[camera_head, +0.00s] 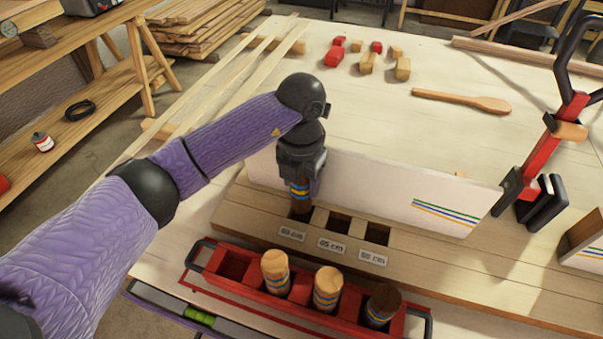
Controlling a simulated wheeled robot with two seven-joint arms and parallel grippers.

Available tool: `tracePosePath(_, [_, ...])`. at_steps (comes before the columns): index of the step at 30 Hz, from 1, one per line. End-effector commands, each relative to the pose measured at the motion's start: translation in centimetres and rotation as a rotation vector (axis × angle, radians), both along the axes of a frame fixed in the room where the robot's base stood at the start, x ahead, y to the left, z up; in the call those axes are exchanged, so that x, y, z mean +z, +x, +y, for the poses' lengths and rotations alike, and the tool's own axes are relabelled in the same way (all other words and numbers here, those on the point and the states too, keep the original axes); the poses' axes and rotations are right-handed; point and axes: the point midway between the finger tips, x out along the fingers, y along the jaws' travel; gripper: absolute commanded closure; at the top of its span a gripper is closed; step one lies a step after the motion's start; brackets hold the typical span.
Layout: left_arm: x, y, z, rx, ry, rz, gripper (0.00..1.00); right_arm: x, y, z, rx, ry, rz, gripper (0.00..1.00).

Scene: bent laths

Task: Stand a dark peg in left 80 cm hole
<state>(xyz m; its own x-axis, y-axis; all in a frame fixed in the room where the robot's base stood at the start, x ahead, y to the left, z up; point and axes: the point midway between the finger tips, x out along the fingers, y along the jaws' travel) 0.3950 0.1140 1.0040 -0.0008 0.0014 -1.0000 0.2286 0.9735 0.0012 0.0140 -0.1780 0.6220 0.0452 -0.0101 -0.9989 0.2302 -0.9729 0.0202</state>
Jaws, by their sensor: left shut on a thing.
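My left gripper (301,172) points down and is shut on a dark peg (299,191) with yellow and blue bands. The peg is upright over the leftmost hole (299,215) of the wooden board (420,262), behind the label (291,234) that seems to read 80 cm. Its lower end is at the hole, but I cannot tell how deep it is in. The middle hole (339,224) and right hole (377,234) are empty. A second dark peg (382,305) stands in the red tray (222,287). My right gripper is not in view.
Two light pegs (275,271) (328,288) also stand in the tray; its left compartment is empty. A white panel (400,190) rises just behind the holes. A red and black clamp (549,150) stands at the right. Long laths (215,95) lie at the left.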

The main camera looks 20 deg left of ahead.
Motion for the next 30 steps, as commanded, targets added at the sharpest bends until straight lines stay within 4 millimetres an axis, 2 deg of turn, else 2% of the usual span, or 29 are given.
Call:
tracePosePath(2, [-0.7,0.0,0.0,0.001,0.0,0.0,1.0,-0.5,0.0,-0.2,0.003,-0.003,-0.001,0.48])
tracePosePath(14, [-0.7,0.0,0.0,0.0,0.0,-0.001,1.0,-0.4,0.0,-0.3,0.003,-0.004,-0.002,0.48])
tracePosePath(30, [-2.1,0.0,0.0,0.001,0.0,0.0,1.0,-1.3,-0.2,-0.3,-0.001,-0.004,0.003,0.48])
